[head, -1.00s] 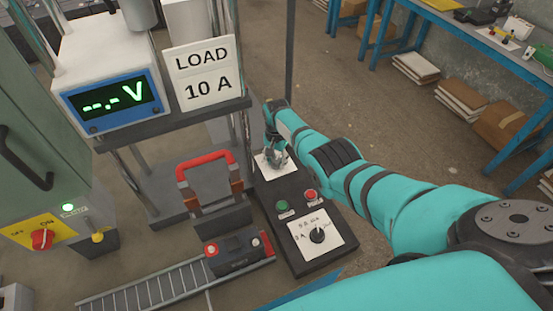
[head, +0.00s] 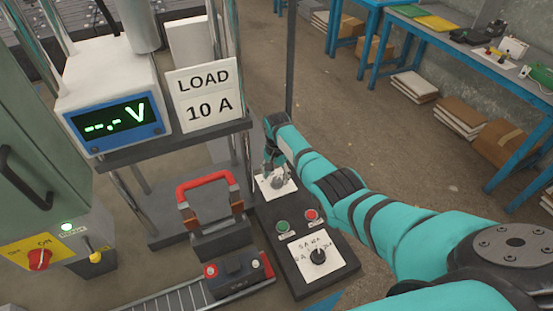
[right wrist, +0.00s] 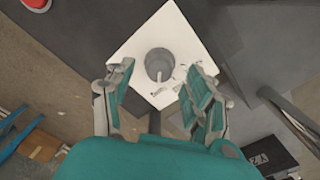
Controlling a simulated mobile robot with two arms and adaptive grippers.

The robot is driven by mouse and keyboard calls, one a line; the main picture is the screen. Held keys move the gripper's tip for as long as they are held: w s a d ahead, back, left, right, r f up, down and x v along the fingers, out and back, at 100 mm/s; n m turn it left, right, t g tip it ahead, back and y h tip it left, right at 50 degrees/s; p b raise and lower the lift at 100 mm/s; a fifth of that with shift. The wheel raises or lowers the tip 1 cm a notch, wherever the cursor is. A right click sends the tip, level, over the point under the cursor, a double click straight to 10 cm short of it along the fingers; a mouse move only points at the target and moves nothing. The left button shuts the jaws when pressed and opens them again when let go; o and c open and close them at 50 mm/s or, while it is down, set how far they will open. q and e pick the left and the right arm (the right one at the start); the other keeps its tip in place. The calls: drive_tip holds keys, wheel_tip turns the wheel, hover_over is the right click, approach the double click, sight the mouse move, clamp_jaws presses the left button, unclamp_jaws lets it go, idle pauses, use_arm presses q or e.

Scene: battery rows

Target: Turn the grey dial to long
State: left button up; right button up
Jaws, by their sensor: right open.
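The grey dial (right wrist: 160,66) stands on a white label plate (right wrist: 141,49) in the right wrist view, with a pale pointer mark on its near side. Small lettering lies on the plate beside the dial, too small to read. My right gripper (right wrist: 163,80) is open, its two fingers left and right of the dial, apart from it. In the head view my right gripper (head: 274,174) hangs over the white plate (head: 266,188) at the far end of the dark control panel (head: 330,275). The dial is mostly hidden there. My left gripper is not in view.
On the same panel are a green button (head: 283,226), a red button (head: 310,215) and a black dial (head: 318,256). A red-handled clamp (head: 207,190) and a battery (head: 235,272) on rollers stand to the left. A dark post (head: 289,65) rises behind.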

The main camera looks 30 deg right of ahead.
sight(277, 180)
wheel_tip(277, 180, up, 10)
drive_tip(key=shift+f, duration=0.25)
idle(0.5)
